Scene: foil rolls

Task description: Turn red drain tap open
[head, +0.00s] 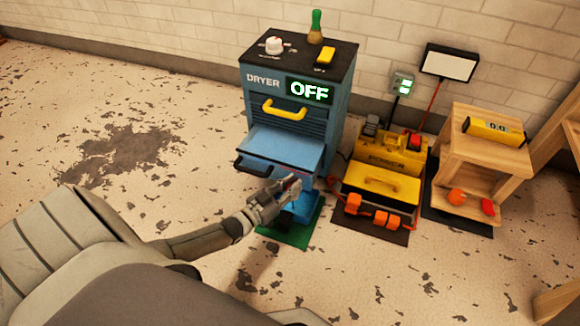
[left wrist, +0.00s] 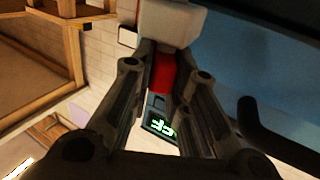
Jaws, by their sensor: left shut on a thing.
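The blue dryer cabinet (head: 345,125) stands behind my left gripper (head: 287,188), which reaches the area below its pulled-out tray (head: 285,148). In the left wrist view my left gripper (left wrist: 160,82) has its two fingers closed on either side of the red drain tap (left wrist: 161,72). The fingers cover the tap's sides, so how far it is turned cannot be told. A pale block (left wrist: 170,22) sits right beyond the tap. In the head view the gripper mostly hides the tap. My right gripper is not in view.
The dryer's display (head: 309,90) reads OFF. A blue container (head: 303,208) on a green mat (head: 290,236) stands below the gripper. The floor at left is clear.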

